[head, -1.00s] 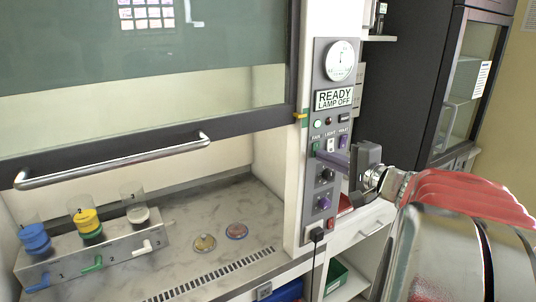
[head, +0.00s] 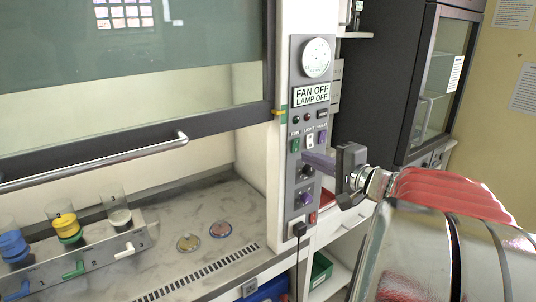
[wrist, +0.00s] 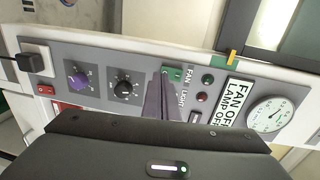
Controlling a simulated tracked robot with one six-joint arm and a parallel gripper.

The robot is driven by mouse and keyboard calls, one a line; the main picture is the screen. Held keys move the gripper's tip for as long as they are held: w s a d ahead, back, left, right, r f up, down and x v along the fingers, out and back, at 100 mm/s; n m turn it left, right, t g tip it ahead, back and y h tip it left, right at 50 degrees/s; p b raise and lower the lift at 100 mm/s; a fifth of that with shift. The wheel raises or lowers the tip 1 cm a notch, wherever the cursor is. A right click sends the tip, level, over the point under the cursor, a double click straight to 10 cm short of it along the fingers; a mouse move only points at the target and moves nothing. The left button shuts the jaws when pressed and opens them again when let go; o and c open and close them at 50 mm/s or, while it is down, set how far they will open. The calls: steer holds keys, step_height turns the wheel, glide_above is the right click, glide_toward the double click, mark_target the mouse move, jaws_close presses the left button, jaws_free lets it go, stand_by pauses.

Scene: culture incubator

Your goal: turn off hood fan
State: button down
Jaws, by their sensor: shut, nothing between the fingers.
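The hood's grey control panel (head: 308,130) stands on the post right of the sash. Its display (head: 311,94) reads "FAN OFF, LAMP OFF". The green fan switch (head: 295,145) is on the panel's left side, beside the light and inlet switches; it also shows in the wrist view (wrist: 174,74), right at my fingertips. My gripper (head: 306,158) is shut and empty, its fingers pointing at the panel just below the switch row. In the wrist view the shut fingers (wrist: 160,100) partly cover the area around the fan switch. I cannot tell whether they touch it.
The hood sash with its handle (head: 100,162) is partly raised. Inside are a rack with coloured cups (head: 75,262) and two dishes (head: 189,242). Below my gripper are dark and purple knobs (head: 303,200) and a plug (head: 299,229). A dark cabinet (head: 385,85) stands at right.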

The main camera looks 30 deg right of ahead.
steer(key=s+f, duration=0.1)
steer(key=s, duration=1)
steer(key=shift+s+d, duration=0.2)
steer(key=shift+a+f, duration=0.1)
steer(key=shift+f, duration=0.05)
